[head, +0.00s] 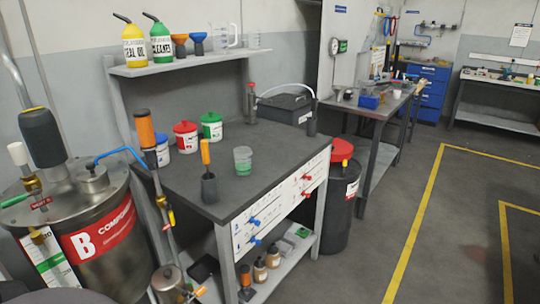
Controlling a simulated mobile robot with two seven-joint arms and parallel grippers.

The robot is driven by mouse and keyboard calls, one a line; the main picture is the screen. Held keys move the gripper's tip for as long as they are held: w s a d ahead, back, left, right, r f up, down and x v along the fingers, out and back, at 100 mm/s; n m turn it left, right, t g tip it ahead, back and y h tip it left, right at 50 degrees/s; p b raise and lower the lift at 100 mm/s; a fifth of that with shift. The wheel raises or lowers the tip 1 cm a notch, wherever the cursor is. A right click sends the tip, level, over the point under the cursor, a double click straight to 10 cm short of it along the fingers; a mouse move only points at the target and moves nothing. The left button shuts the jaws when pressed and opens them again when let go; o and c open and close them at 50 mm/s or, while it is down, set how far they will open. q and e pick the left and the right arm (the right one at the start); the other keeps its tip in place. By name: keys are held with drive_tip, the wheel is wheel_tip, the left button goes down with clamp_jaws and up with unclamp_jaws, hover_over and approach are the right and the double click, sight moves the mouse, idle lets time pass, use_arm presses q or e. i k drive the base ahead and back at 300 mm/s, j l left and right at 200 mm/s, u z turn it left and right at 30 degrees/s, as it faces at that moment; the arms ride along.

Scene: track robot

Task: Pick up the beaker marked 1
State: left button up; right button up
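A small clear beaker (243,160) with green contents stands upright on the dark top of the workbench (225,193), near the bench's front edge. I cannot read a number on it. Clear jugs or beakers (224,38) also stand on the wall shelf above, with no readable number. Neither of my grippers is in view, and nothing is seen holding the beaker.
A dark holder (209,188) with an orange-handled tool stands left of the beaker. Red-lidded (186,137) and green-lidded (211,127) tubs are behind. A metal drum (98,262) is at left, a black bin (340,205) at right. Open floor lies further right.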

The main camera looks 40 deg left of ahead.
sight(243, 161)
drive_tip(key=i+u, duration=0.2)
drive_tip(key=i, duration=0.35)
drive_tip(key=i+l+u, duration=0.2)
drive_tip(key=i, duration=0.3)
drive_tip(key=i+l+u, duration=0.15)
drive_tip(key=i+u, duration=0.25)
drive_tip(key=i+l+u, duration=0.15)
drive_tip(key=u, duration=0.25)
drive_tip(key=i+l+u, duration=0.2)
drive_tip(key=u, duration=0.2)
drive_tip(key=i+l+u, duration=0.15)
drive_tip(key=l+u, duration=0.25)
